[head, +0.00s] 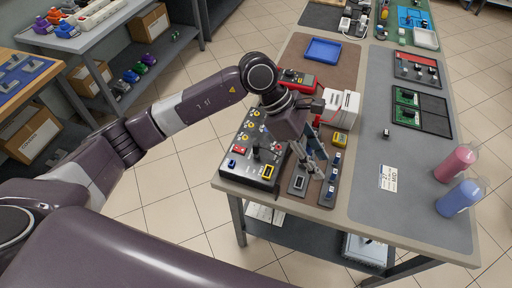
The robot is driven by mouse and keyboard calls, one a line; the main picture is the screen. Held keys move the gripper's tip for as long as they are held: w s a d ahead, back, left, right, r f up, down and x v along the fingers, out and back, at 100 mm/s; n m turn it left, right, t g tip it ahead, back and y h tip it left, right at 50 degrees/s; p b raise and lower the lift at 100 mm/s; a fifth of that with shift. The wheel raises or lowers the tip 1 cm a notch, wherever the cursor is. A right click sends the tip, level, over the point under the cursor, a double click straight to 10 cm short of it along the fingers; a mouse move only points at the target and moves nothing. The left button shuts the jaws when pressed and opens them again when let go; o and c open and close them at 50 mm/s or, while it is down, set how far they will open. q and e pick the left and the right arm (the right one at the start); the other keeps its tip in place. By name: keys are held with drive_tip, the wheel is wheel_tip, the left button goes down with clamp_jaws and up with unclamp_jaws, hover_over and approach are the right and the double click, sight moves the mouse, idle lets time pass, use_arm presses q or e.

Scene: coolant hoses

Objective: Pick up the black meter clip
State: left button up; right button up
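My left gripper (314,170) reaches down over the near left part of the workbench, over the narrow dark plates beside the control panel. Its fingers are small in the picture, and I cannot tell how far apart they are or whether anything is between them. I cannot pick out the black meter clip with certainty; it may be hidden by the gripper or too small to tell. A red device (299,78) lies behind my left wrist, partly covered by it. My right gripper is not in view.
The dark control panel (243,164) with yellow-ringed knobs is left of the gripper. A white box (348,106) stands behind it. A small dark block (386,133) is on the grey mat (385,215). Pink (456,163) and blue (460,197) bottles stand at right. The mat's near part is mostly clear.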

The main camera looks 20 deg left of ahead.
use_arm(q)
drive_tip(key=w+a+f+y, duration=0.1)
drive_tip(key=w+a+y, duration=0.1)
drive_tip(key=a, duration=0.3)
drive_tip(key=w+a+f+y, duration=0.1)
drive_tip(key=w+a+y, duration=0.15)
drive_tip(key=a, duration=0.35)
drive_tip(key=t+y, duration=0.1)
drive_tip(key=y, duration=0.2)
hover_over(256, 143)
drive_tip(key=shift+s+a+r, duration=0.15)
drive_tip(key=shift+s+r, duration=0.3)
drive_tip(key=shift+a+f, duration=0.1)
drive_tip(key=shift+f, duration=0.2)
drive_tip(key=f+p, duration=0.1)
drive_tip(key=f, duration=0.1)
drive_tip(key=f+p, duration=0.1)
drive_tip(key=f, duration=0.1)
drive_tip(key=f+p, duration=0.1)
drive_tip(key=f, duration=0.1)
drive_tip(key=shift+w+d+f, duration=0.15)
drive_tip(key=shift+w+d, duration=0.1)
drive_tip(key=shift+w, duration=0.1)
drive_tip(key=shift+f, duration=0.35)
drive_tip(key=shift+c, duration=0.2)
clamp_jaws()
